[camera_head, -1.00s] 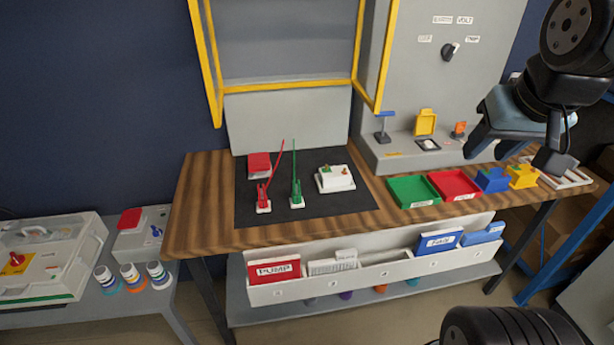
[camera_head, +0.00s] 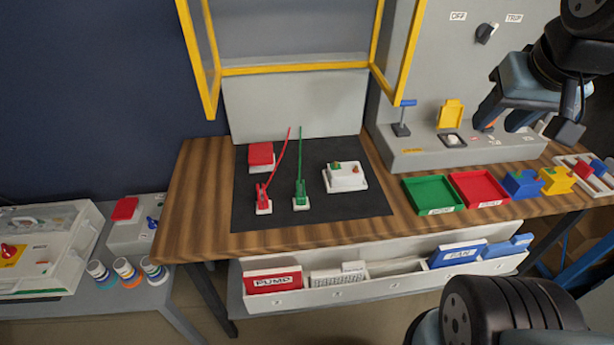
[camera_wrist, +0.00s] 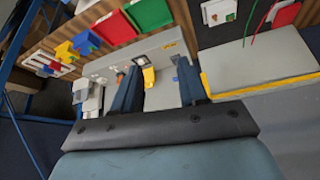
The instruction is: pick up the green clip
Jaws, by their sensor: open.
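The green clip (camera_head: 301,193) stands upright on a small white base on the black mat (camera_head: 345,207), with a thin green lead rising from it. The red clip (camera_head: 263,198) with a red lead stands just left of it. My gripper (camera_head: 508,122) is open and empty at the upper right in the head view, in front of the grey panel and well away from the clip. In the wrist view my gripper's fingers (camera_wrist: 158,88) are apart, with the grey panel behind them. The green clip itself is not clear there; only a thin green lead (camera_wrist: 250,24) shows at the top.
A white box (camera_head: 345,179) sits right of the clip and a red-topped box (camera_head: 261,157) behind. A green tray (camera_head: 432,195) and a red tray (camera_head: 479,189) lie to the right. A yellow frame (camera_head: 295,69) stands above the bench's back. The mat's front is clear.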

